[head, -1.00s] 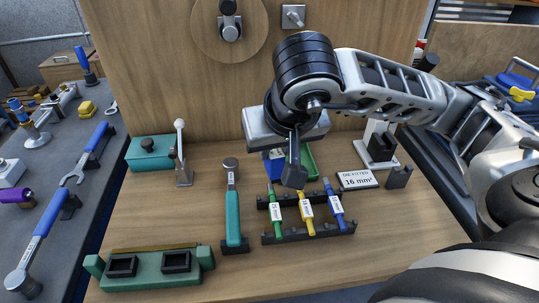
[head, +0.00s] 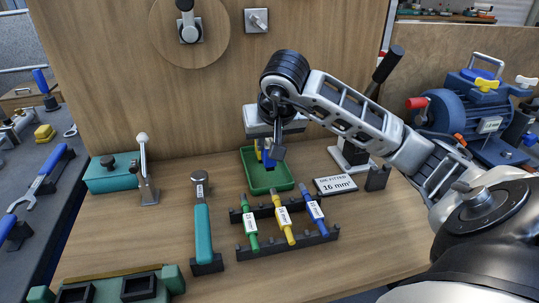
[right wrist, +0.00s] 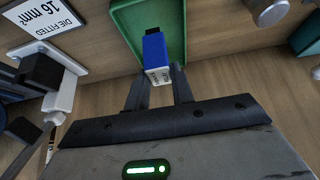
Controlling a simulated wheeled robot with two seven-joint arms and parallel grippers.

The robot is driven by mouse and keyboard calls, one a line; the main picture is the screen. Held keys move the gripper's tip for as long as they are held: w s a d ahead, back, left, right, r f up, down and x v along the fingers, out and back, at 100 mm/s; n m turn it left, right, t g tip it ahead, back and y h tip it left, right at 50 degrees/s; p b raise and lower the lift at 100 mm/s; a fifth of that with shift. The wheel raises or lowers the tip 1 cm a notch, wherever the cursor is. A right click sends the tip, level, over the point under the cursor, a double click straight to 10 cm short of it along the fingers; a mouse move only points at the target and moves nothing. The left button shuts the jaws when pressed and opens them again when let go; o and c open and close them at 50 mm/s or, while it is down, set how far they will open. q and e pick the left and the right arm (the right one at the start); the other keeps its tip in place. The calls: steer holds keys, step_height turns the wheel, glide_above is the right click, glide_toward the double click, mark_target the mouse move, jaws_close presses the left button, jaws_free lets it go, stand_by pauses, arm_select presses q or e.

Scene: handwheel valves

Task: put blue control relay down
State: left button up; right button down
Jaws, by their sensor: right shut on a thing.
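The blue control relay (head: 268,161) is between the fingers of my right gripper (head: 270,154). In the right wrist view the relay (right wrist: 155,50), with a black end and a white label, sits at the tips of the gripper's fingers (right wrist: 160,82). The gripper is shut on it. A green tray (head: 266,184) on the wooden bench lies beneath the relay; it also shows behind the relay in the right wrist view (right wrist: 124,22). I cannot tell whether the relay touches the tray floor. My left gripper is not in view.
A black rack (head: 300,246) with green, yellow and blue tools stands in front of the tray. A "16 mm²" sign (head: 336,185) is to its right. A teal-handled tool (head: 203,230) and a teal box with a lever (head: 112,174) are left. A wooden panel (head: 200,100) rises behind.

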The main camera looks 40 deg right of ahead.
steer(key=shift+w+d+f, duration=0.1)
steer(key=shift+w+f, duration=0.05)
steer(key=shift+f, duration=0.8)
steer(key=shift+w+d+f, duration=0.1)
steer(key=shift+f, duration=0.85)
steer(key=shift+f+b, duration=0.2)
steer(key=shift+b, duration=0.1)
steer(key=c, duration=1.2)
jaws_free()
steer(key=shift+r, duration=0.1)
